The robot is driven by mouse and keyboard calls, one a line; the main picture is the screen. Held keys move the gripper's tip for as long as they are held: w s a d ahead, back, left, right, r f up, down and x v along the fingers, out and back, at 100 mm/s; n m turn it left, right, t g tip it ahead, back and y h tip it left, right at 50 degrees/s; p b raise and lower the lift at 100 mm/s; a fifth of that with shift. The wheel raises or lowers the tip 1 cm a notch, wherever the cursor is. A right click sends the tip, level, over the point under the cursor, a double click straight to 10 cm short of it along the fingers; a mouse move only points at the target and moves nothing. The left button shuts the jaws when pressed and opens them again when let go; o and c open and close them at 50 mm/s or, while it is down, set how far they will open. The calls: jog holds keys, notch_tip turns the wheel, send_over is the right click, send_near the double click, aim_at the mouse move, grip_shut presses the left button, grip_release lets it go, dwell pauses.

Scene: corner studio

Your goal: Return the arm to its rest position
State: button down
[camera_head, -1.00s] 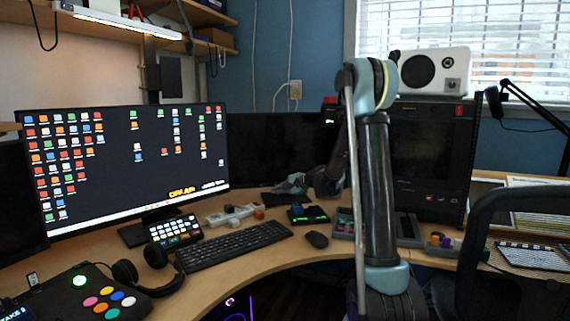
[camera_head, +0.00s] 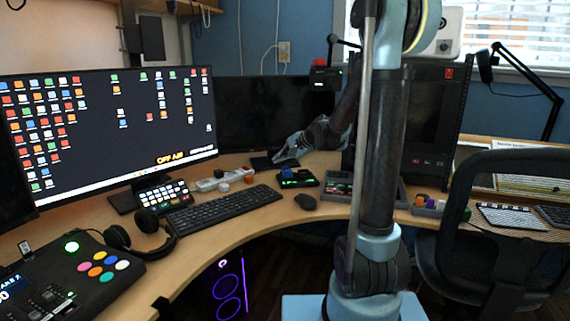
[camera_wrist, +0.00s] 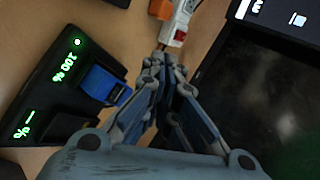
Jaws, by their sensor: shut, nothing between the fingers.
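My gripper (camera_wrist: 158,62) shows in the wrist view with its fingertips together and nothing between them. In the head view my gripper (camera_head: 280,158) is at the back of the desk, in front of the dark middle monitor. My arm stands upright at the right of centre and hides part of the desk and the black panel behind it. In the wrist view a black charger with green digits (camera_wrist: 60,95) and a blue block (camera_wrist: 103,84) in it lies left of the fingers, apart from them.
The curved desk (camera_head: 235,237) holds a keyboard (camera_head: 222,210), a mouse (camera_head: 305,201), headphones (camera_head: 140,236) and a button console (camera_head: 75,278). A white power strip (camera_wrist: 182,22) lies beyond the fingertips. A black chair (camera_head: 500,230) stands at the right.

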jog(key=s+d+n+h, duration=0.1)
jog(key=s+d, duration=0.2)
jog(key=s, duration=0.3)
jog(key=s+d+f+n+g+h, duration=0.1)
jog(key=s+d, duration=0.3)
jog(key=s, duration=0.3)
jog(key=s+d+f+n+g+h, duration=0.1)
jog(key=s+d+n+h, duration=0.1)
jog(key=s, duration=0.5)
jog(key=shift+d+f, duration=0.2)
jog(key=shift+d, duration=0.65)
jog(key=s+d+f+n+g+h, duration=0.1)
jog(key=s+d+f, duration=0.3)
jog(key=s, duration=0.5)
jog(key=s+d+f+n+g+h, duration=0.1)
jog(key=s+d+f+n+h, duration=0.1)
jog(key=s+d, duration=0.4)
jog(key=s+f+h, duration=0.1)
jog(key=s+f, duration=0.1)
jog(key=s, duration=0.1)
jog(key=shift+s+d+n, duration=0.2)
jog(key=shift+n, duration=0.1)
